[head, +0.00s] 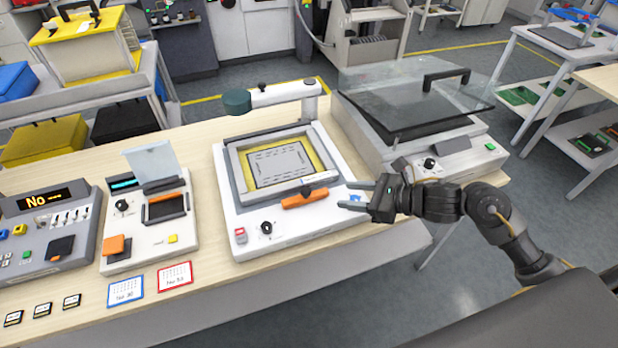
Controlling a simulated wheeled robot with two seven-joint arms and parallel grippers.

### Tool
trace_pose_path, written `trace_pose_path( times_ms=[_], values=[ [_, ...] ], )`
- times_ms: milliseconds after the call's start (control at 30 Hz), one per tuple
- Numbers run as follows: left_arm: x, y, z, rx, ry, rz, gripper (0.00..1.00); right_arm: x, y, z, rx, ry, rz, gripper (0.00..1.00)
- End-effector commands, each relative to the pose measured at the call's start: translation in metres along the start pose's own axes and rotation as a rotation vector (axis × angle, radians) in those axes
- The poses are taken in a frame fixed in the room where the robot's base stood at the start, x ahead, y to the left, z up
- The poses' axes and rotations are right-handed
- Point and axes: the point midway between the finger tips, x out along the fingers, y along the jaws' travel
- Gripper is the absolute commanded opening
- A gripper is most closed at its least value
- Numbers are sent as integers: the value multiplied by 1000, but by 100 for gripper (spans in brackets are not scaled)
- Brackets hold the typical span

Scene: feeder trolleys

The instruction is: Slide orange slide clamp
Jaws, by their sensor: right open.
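The orange slide clamp (305,198) is a short orange bar on the front of the white machine (285,230), just below its yellow-edged frame window (322,155). A small white label strip lies just above its right end. My right gripper (358,194) is at the machine's right front corner, to the right of the orange clamp. Its two dark fingers point left and are apart, with nothing seen between them. A gap shows between the fingertips and the clamp. My left gripper is not in view.
An arm with a dark green knob (237,102) spans the back of the white machine. A glass-lidded machine (415,100) stands to the right. A device with an orange button (114,244) and a grey panel reading "No" (45,228) stand left.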

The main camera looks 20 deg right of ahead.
Motion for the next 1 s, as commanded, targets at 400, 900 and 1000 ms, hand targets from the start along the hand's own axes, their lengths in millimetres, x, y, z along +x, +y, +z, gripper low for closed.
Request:
trace_pose_path(
  times_ms=[400, 900, 1000],
  values=[
    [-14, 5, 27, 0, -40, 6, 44, 32, 0, 3, 5, -3, 1, 45],
    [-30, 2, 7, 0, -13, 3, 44, 105, 0, 1, 0, 0, 1, 45],
    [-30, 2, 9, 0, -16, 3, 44, 109, 1, 0, 0, 0, 1, 45]
  ],
)
